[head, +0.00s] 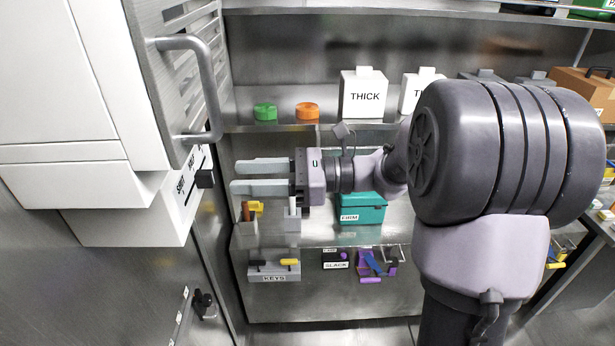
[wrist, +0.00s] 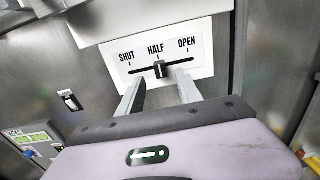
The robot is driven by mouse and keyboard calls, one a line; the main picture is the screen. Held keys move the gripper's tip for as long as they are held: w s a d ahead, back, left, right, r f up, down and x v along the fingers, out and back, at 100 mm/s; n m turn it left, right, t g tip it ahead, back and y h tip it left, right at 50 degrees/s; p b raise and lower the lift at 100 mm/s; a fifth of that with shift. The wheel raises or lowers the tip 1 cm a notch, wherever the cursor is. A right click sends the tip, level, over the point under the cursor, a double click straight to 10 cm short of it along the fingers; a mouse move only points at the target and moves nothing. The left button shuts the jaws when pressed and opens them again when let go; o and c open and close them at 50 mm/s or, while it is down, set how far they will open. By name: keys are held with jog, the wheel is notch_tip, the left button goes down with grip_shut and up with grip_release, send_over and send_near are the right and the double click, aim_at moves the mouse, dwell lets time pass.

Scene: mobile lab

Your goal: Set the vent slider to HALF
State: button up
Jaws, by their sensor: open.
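The vent slider is a dark knob (wrist: 160,69) on a slot in a white panel lettered SHUT, HALF and OPEN. In the wrist view the knob stands below the HALF mark, in line with it or very nearly so. In the head view the panel (head: 187,205) is seen edge-on at the left and the knob (head: 205,179) sticks out to the right. My gripper (head: 236,177) points left at the knob, open and empty, with a small gap between fingertips and knob. In the wrist view the fingers (wrist: 160,76) stand either side of the knob.
A cabinet door with a grey bar handle (head: 205,85) juts out above the panel. Shelves behind my gripper hold a green puck (head: 265,112), an orange puck (head: 307,111), a THICK box (head: 363,97), a teal FIRM box (head: 362,209) and a KEYS rack (head: 273,271).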

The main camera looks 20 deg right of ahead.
jog(key=b+v, duration=0.1)
jog(key=v, duration=1)
jog(key=shift+d, duration=0.35)
jog(key=shift+s, duration=0.1)
jog(key=s+a+f+n+g+h+b, duration=0.2)
jog(key=s+a+f+n+b, duration=0.1)
jog(key=a+f+b, duration=0.25)
jog(key=s+a+f+n+g+h+b, duration=0.2)
jog(key=s+a+f+g+b, duration=0.15)
jog(key=f, duration=0.35)
jog(key=s+f+n+t+h+b, duration=0.1)
jog(key=s+f+n+h+b, duration=0.2)
jog(key=f+b, duration=0.3)
jog(key=s+f+n+t+h+b, duration=0.2)
jog(key=s+f+n+h+b, duration=0.2)
jog(key=f, duration=0.6)
jog(key=s+f+n+t+h+b, duration=0.2)
jog(key=s+f+n+h+b, duration=0.1)
jog(key=f+b, duration=0.5)
jog(key=a+n+h, duration=0.1)
jog(key=n, duration=0.1)
jog(key=shift+s+f+n, duration=0.2)
jog(key=shift+n, duration=0.1)
